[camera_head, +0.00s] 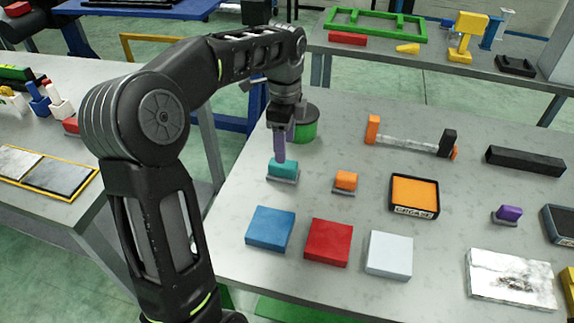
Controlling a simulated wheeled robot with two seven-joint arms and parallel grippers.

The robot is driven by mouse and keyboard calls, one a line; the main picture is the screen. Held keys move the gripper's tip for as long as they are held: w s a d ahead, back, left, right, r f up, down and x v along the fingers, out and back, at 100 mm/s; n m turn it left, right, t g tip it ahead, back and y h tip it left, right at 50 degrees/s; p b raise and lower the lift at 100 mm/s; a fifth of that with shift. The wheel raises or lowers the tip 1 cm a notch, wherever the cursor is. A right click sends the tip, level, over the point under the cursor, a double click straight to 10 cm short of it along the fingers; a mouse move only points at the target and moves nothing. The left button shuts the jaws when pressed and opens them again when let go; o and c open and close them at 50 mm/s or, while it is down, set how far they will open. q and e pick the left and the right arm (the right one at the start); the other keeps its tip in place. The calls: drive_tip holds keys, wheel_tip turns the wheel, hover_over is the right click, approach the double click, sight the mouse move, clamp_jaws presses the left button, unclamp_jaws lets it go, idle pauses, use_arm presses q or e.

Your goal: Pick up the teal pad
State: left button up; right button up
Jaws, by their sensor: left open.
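The teal pad (284,169) is a small block on a thin grey base, lying on the grey table near its left side. My left gripper (281,157) hangs over it, pointing down, with a purplish finger reaching to the pad's top or just behind it. It is open. I cannot tell whether the finger touches the pad, and the other finger is not clearly seen. My right gripper is not in view.
An orange block (346,180) stands to the right of the pad. Blue (270,228), red (328,242) and white (389,254) blocks lie in front. A green cylinder (306,123) stands close behind my gripper. An orange tray (414,194) lies farther right.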

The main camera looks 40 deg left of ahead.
sight(285, 165)
use_arm(q)
drive_tip(key=shift+w+f, duration=0.1)
drive_tip(key=shift+f, duration=1.2)
drive_tip(key=shift+f+p, duration=0.55)
drive_tip(key=shift+f, duration=2.1)
clamp_jaws()
drive_tip(key=shift+r, duration=0.15)
wheel_tip(285, 165, up, 10)
drive_tip(key=shift+f+b, duration=0.1)
drive_tip(key=shift+b, duration=0.25)
